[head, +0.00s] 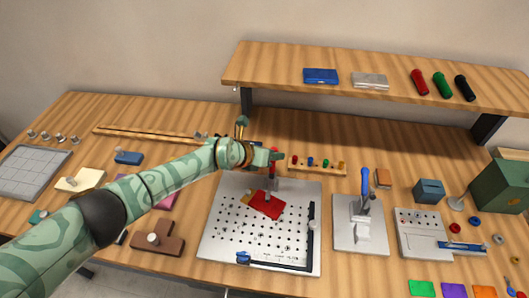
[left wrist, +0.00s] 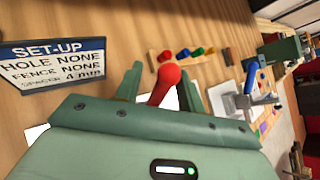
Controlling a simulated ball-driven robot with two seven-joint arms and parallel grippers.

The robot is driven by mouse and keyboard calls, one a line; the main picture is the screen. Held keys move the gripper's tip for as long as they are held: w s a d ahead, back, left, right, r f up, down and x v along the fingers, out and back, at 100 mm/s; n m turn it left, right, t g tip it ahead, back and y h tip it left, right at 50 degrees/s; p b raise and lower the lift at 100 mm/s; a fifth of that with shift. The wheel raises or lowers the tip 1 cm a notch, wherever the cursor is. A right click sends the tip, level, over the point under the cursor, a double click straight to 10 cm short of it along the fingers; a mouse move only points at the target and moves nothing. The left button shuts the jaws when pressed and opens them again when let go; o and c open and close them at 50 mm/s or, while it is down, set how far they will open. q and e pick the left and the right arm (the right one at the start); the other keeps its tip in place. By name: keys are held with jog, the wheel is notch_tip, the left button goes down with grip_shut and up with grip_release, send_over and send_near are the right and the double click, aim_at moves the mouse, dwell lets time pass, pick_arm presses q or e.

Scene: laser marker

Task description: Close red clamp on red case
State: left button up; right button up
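The red case (head: 266,205) lies flat on the perforated light plate (head: 225,235) in the head view. The red clamp (head: 274,153) stands just behind the case, its red handle pointing up. In the left wrist view the red ball-ended handle (left wrist: 168,77) shows between the two green fingers of my left gripper (left wrist: 160,88). The fingers are open, one on each side of the handle, with gaps showing. In the head view my left gripper (head: 268,157) is at the handle and partly hides it. The clamp's lower part is hard to make out. My right gripper is not in view.
A second clamp with a blue handle (head: 365,182) stands on its own plate to the right. A black fence (head: 311,235) edges the perforated plate. A wooden rack of coloured pegs (head: 317,166) lies behind. A set-up sign (left wrist: 55,62) is close by in the left wrist view.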

pick_arm(q)
jog(key=p+v, duration=0.9)
jog(key=v, duration=0.7)
jog(key=shift+p, duration=0.3)
